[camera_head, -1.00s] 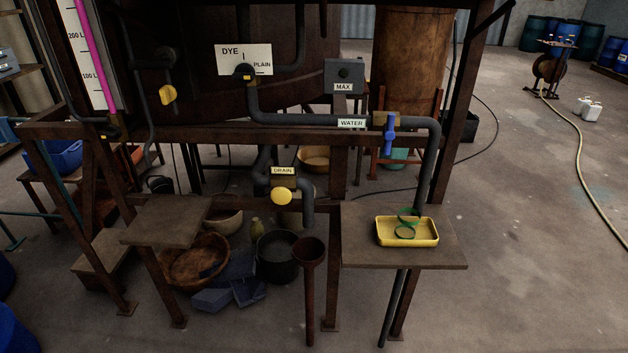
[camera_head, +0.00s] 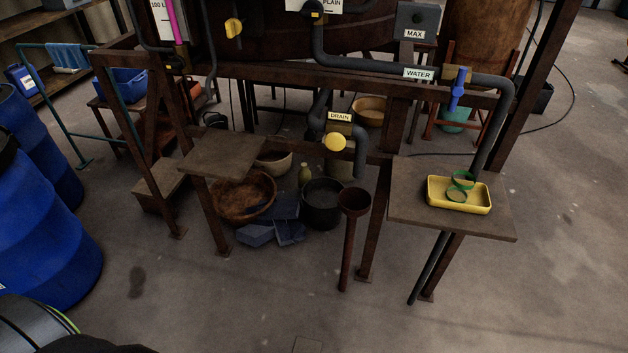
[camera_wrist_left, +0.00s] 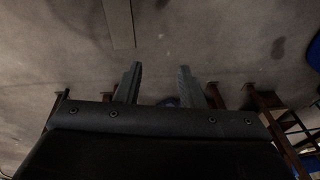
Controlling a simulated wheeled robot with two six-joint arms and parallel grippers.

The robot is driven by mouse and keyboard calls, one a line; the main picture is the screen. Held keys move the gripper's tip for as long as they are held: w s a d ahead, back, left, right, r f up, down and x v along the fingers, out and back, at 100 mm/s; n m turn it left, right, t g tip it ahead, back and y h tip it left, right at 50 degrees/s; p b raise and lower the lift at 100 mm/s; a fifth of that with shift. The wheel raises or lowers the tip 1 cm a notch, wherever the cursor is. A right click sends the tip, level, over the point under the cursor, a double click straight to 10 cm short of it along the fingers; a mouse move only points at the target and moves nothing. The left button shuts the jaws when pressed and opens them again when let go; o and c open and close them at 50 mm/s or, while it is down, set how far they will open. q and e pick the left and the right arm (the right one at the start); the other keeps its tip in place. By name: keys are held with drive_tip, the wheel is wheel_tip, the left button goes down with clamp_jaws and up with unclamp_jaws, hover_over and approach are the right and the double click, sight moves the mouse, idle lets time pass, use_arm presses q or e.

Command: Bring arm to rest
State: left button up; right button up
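My left gripper (camera_wrist_left: 160,85) shows in the left wrist view with its two fingers apart and nothing between them. Bare concrete floor lies beyond the fingers. Neither gripper is in the head view. A dark rounded part at the bottom left of the head view may be part of my own body. My right gripper is in neither current view.
A rusty vat frame carries a water pipe with a blue valve (camera_head: 458,90) and a yellow drain valve (camera_head: 335,142). A yellow tray (camera_head: 459,207) sits on the right shelf (camera_head: 410,212). Blue drums (camera_head: 45,235) stand at left. The front floor is clear.

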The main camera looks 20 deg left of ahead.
use_arm(q)
drive_tip(key=s+d+f+g, duration=0.1)
drive_tip(key=s+f, duration=1.2)
drive_tip(key=s, duration=0.1)
drive_tip(key=shift+d+f, duration=0.2)
drive_tip(key=shift+f, duration=0.2)
